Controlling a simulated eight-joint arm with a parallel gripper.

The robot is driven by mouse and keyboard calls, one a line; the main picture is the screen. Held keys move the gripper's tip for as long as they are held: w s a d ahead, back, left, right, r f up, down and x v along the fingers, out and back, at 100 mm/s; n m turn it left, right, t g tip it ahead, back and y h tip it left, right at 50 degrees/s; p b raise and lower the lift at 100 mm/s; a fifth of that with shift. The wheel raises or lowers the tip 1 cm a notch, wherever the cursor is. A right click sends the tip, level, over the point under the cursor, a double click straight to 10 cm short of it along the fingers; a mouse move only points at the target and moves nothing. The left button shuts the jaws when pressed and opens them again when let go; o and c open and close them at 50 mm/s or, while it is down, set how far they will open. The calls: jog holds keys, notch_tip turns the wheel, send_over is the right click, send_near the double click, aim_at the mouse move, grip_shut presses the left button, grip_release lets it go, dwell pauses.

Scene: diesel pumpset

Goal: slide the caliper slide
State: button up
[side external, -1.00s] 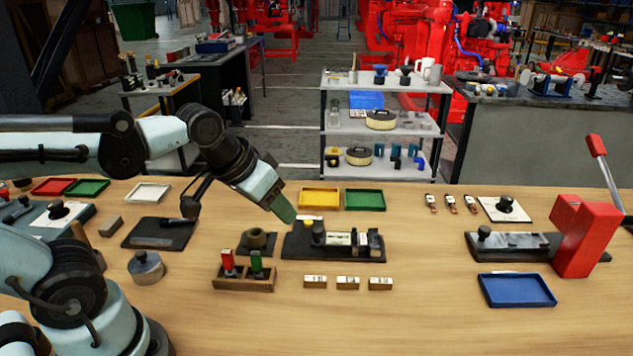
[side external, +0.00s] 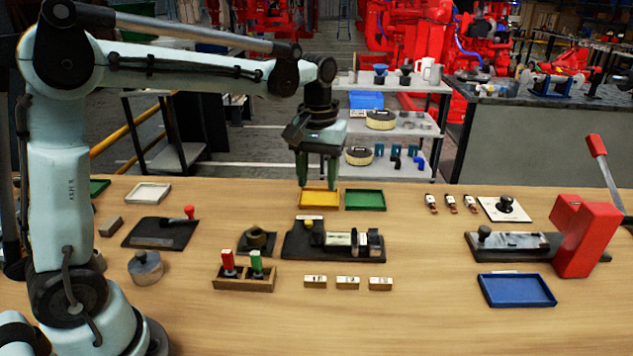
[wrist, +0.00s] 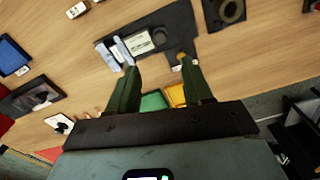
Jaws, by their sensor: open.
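A dark base plate with a caliper-like fixture (side external: 333,252) lies at the middle of the table. Which piece is the caliper slide, I cannot tell for certain. The fixture also shows in the wrist view (wrist: 181,25), ahead of my fingers, with the yellow knob (wrist: 181,57) near the right fingertip. My gripper (side external: 318,182) points down, open and empty, above and behind the fixture, over the yellow tray's area. It touches nothing that I can see.
The yellow tray (side external: 319,206) and green tray (side external: 365,208) lie behind the fixture. A wooden holder with red and green handles (side external: 245,285) and several small labelled blocks (side external: 348,283) stand in front. A red lever press (side external: 585,240) is at right. Bare table lies right of the fixture.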

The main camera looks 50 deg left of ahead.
aim_at(317, 229)
notch_tip(317, 229, down, 12)
jog(key=shift+r, duration=0.2)
dwell(0.4)
grip_shut()
